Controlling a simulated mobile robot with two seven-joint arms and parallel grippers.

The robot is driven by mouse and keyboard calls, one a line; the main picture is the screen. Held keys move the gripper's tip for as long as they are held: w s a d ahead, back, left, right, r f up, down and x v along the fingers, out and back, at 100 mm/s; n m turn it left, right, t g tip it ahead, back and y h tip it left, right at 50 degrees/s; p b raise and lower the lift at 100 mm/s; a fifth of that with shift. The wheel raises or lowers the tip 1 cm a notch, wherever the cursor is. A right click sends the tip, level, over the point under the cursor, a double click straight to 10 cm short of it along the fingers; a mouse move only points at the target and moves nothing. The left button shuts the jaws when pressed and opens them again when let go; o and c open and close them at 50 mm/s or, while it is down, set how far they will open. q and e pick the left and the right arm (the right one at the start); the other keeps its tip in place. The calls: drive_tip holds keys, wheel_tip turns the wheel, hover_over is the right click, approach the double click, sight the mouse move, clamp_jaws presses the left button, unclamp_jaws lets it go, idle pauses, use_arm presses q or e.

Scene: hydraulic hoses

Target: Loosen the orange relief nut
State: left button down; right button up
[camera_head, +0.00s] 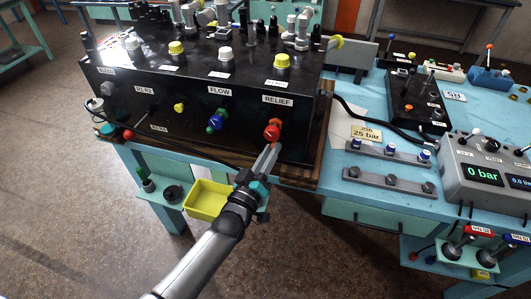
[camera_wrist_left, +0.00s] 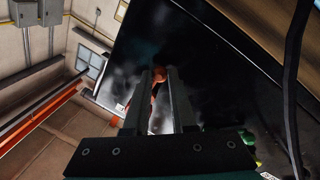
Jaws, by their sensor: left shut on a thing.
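The orange relief nut (camera_head: 272,131) sits on the front of the black hydraulic block (camera_head: 215,95), just under the RELIEF label (camera_head: 278,100). My left gripper (camera_head: 269,149) reaches up to it from the front, its fingertips at the nut. In the left wrist view, the nut (camera_wrist_left: 158,75) shows between the tips of the two fingers of my left gripper (camera_wrist_left: 159,80), which are shut on it. The fingers hide part of the nut. My right gripper is in neither view.
Left of the nut are a blue and green FLOW fitting (camera_head: 215,121) and a yellow knob (camera_head: 179,107). A yellow bin (camera_head: 206,199) hangs below the bench edge. A grey gauge box (camera_head: 484,172) reading 0 bar and a job card (camera_head: 366,133) lie to the right.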

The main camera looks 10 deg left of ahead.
use_arm(q)
drive_tip(key=shift+d+n, duration=0.4)
drive_tip(key=shift+n, duration=0.4)
drive_tip(key=c, duration=0.7)
unclamp_jaws()
drive_tip(key=shift+c, duration=0.2)
drive_tip(key=v, duration=1.5)
drive_tip(key=shift+d+b, duration=0.15)
drive_tip(key=shift+b, duration=0.3)
drive_tip(key=shift+s+f, duration=0.1)
drive_tip(key=shift+s, duration=0.05)
